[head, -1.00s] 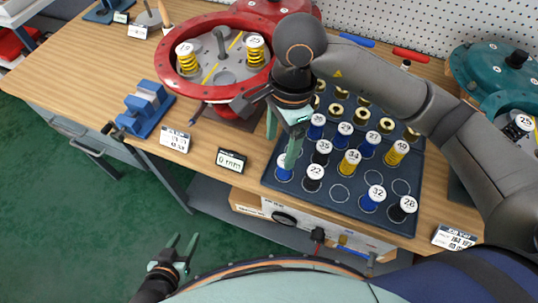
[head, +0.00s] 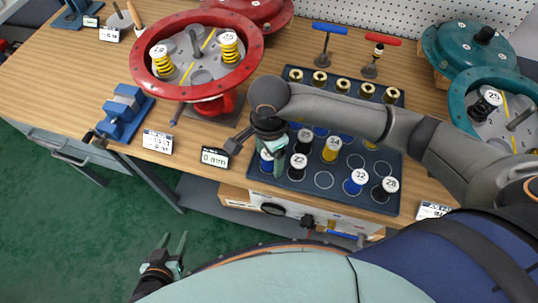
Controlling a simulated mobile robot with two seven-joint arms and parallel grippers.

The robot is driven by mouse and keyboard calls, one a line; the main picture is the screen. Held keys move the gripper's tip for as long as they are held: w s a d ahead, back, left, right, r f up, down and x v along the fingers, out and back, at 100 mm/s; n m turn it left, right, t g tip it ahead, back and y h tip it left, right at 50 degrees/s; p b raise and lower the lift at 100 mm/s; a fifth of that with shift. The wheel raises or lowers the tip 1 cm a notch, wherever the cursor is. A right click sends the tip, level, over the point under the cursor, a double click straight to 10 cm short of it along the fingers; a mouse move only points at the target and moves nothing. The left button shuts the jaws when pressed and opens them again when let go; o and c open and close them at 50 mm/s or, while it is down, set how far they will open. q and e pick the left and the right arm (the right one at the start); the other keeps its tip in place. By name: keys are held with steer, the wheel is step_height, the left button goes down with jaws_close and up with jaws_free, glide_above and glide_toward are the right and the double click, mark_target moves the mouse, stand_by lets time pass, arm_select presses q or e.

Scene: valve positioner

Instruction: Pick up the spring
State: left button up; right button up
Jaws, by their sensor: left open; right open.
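Several capped springs stand upright on the dark tray (head: 324,196). They include a blue spring (head: 267,166) at the left edge, a black one capped 22 (head: 298,170), a black one capped 35 (head: 302,146), a yellow one capped 34 (head: 331,155), a blue one capped 32 (head: 354,187) and a black one capped 28 (head: 382,193). My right gripper (head: 266,163) is open and points down at the left-edge blue spring, its fingers around or beside it; I cannot tell contact. My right arm hides springs behind it. My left gripper (head: 175,246) is open and empty over the floor.
A red valve housing (head: 257,62) with two yellow springs stands at the back left. A blue vise (head: 124,112), a 0 mm display (head: 214,157) and a label card (head: 157,142) are left of the tray. A teal housing (head: 458,106) stands right.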

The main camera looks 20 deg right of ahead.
steer(key=shift+f, duration=0.55)
jaws_close()
